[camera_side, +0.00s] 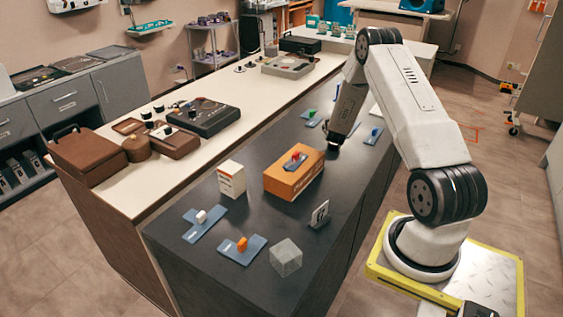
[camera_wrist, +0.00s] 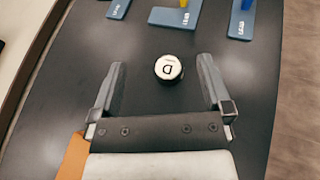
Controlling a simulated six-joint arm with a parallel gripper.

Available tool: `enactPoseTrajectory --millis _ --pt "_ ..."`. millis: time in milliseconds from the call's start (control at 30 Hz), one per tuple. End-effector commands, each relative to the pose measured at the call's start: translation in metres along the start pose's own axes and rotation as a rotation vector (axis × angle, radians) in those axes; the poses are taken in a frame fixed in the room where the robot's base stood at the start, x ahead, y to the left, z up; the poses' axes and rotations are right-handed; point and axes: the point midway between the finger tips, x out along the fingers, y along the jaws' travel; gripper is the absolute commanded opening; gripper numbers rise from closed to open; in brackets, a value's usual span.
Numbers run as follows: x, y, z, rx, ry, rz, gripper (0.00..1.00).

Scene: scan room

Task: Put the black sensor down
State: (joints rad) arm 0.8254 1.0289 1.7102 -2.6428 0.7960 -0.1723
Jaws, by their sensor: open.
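A small round piece with a dark side and a white top marked with a letter like D, apparently the black sensor (camera_wrist: 168,67), stands on the dark counter (camera_wrist: 150,45). In the wrist view it sits between the two fingers of my gripper (camera_wrist: 163,75), with a gap on each side. The fingers are open and touch nothing that I can see. In the side view my gripper (camera_side: 339,135) points down, low over the counter just right of the orange box; the sensor is hard to make out there.
The orange box (camera_side: 283,182) with a red-knobbed blue piece on top is close left of my gripper. Blue plates with coloured knobs lie farther along, such as one (camera_wrist: 243,20) in the wrist view. A white box (camera_side: 231,179), a small upright sign (camera_side: 319,215) and a clear cube (camera_side: 286,258) stand nearer.

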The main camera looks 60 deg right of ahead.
Motion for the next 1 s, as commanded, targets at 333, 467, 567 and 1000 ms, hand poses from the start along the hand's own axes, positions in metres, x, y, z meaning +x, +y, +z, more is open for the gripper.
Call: enactPoseTrajectory --millis 333,467,567,1000 --pt "-0.055 0.023 0.007 0.253 0.094 -0.127 1.00" --pt "-0.084 0.031 0.005 0.374 0.145 -0.185 1.00" --pt "-0.107 0.038 0.002 0.468 0.185 -0.227 1.00" --pt "-0.219 0.065 -0.024 0.883 0.383 -0.410 1.00"
